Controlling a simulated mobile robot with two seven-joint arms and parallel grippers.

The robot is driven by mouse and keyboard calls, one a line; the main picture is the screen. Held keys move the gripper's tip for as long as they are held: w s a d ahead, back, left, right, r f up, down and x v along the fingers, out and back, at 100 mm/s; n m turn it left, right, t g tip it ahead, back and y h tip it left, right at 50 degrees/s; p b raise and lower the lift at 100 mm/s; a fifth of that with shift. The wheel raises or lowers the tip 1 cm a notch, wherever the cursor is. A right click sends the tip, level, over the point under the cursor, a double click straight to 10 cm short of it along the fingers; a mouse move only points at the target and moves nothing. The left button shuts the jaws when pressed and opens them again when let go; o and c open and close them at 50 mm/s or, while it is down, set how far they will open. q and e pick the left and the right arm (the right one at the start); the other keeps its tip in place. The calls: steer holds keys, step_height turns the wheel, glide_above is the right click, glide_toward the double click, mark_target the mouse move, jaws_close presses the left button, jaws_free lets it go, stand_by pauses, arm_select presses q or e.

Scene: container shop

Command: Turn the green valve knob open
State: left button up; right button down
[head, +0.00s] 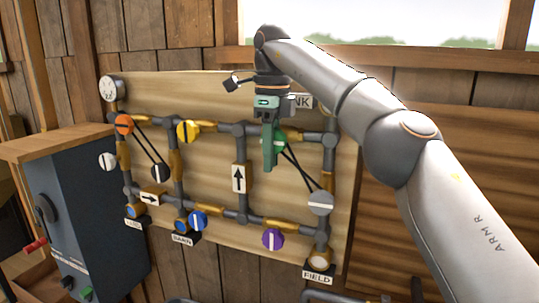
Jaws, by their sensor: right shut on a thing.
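The green valve knob (281,139) is on the pipe board, at the upper right part of the pipework, and is largely hidden behind my right gripper. My right gripper (269,152) hangs down in front of the board with its fingers at the knob, shut on it. The knob's pointer line is covered, so its angle cannot be read. My left gripper is out of view.
A blue-grey cabinet (85,215) stands at the left.

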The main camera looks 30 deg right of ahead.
steer(key=shift+s+f, duration=0.1)
stand_by(0.6)
steer(key=c, duration=0.8)
jaws_free()
steer(key=shift+o, duration=0.2)
steer(key=shift+w+a+t+y, duration=0.1)
steer(key=shift+w+t+y, duration=0.15)
steer(key=shift+t+y, duration=0.4)
